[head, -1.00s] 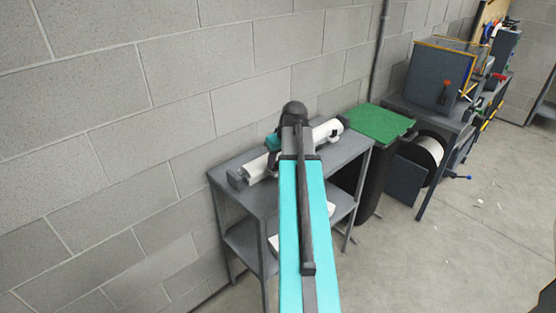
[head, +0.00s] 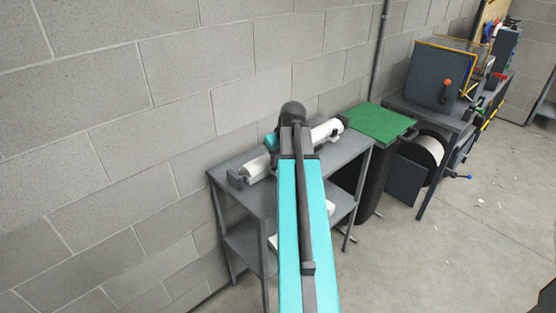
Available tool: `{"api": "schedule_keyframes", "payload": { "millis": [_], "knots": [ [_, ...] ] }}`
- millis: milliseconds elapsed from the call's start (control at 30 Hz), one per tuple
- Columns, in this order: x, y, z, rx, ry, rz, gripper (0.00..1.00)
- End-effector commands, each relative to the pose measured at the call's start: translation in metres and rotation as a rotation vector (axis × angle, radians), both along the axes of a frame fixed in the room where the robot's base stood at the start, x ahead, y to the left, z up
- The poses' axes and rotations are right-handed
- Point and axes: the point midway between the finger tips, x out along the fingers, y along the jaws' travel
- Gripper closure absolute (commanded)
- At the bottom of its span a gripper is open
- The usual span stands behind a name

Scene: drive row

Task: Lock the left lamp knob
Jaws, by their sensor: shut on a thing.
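A white tube lamp (head: 326,131) with grey end pieces lies slantwise on the grey metal table. Its left end (head: 236,177) shows clear of my arm; its middle is hidden behind my arm. The left lamp knob cannot be made out. Only a small dark part of my gripper (head: 274,159) shows, at the left edge of my teal and dark arm, close against the lamp. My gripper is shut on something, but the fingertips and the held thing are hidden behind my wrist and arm.
The table (head: 345,152) stands against a block wall, with a lower shelf holding white things. A green-topped dark bin (head: 380,122) stands to its right. Further right are a workbench with a dark box (head: 436,76) and a reel (head: 428,150). Open floor lies at right.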

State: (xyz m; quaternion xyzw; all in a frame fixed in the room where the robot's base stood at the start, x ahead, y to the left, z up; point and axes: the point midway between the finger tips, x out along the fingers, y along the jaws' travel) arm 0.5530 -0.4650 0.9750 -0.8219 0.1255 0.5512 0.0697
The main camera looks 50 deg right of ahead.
Motion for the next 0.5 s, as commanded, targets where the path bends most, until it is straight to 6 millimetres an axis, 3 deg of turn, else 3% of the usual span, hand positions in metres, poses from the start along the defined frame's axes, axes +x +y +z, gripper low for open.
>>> {"api": "schedule_keyframes", "payload": {
  "millis": [500],
  "knots": [
    [0.0012,0.0019,0.0002,-0.002,0.000,-0.321,1.00]
  ]
}}
